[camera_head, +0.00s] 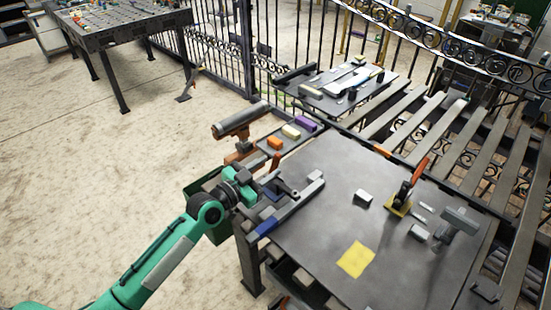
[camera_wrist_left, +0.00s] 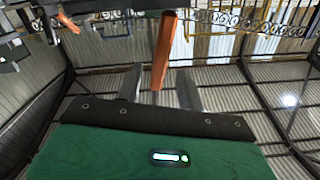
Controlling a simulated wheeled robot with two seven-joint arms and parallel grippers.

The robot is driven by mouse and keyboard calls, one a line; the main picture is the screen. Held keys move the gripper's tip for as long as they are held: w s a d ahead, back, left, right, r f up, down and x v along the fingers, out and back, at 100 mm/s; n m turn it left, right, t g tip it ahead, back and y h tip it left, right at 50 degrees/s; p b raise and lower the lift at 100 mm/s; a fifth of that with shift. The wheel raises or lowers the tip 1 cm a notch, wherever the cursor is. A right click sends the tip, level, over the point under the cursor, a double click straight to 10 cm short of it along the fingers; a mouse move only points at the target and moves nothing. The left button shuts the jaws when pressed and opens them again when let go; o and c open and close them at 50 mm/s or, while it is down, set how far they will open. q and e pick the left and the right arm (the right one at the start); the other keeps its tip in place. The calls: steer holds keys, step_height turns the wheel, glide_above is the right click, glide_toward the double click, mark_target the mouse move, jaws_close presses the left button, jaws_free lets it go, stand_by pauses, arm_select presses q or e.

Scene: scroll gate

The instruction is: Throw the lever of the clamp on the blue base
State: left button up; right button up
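My left gripper (camera_head: 287,190) is low over the left edge of the grey worktable (camera_head: 335,200). In the left wrist view its two fingers (camera_wrist_left: 158,88) stand apart, with an orange bar, seemingly a lever (camera_wrist_left: 165,45), showing in the gap between them; I cannot tell whether they touch it. A small blue patch (camera_head: 272,192) shows beside the gripper in the head view; the gripper hides most of what is there, so I cannot tell whether it is the blue base. Another clamp with an orange-red lever (camera_head: 419,171) stands on a yellow base (camera_head: 399,207). My right gripper is not in view.
A yellow square (camera_head: 356,259) and a white block (camera_head: 363,197) are on the table. A grey T-shaped piece (camera_head: 457,222) stands at the right. Slatted racks and iron fencing stand behind.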

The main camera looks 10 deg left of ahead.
mark_target(273, 164)
arm_select(q)
steer(key=shift+x, duration=1.95)
jaws_close()
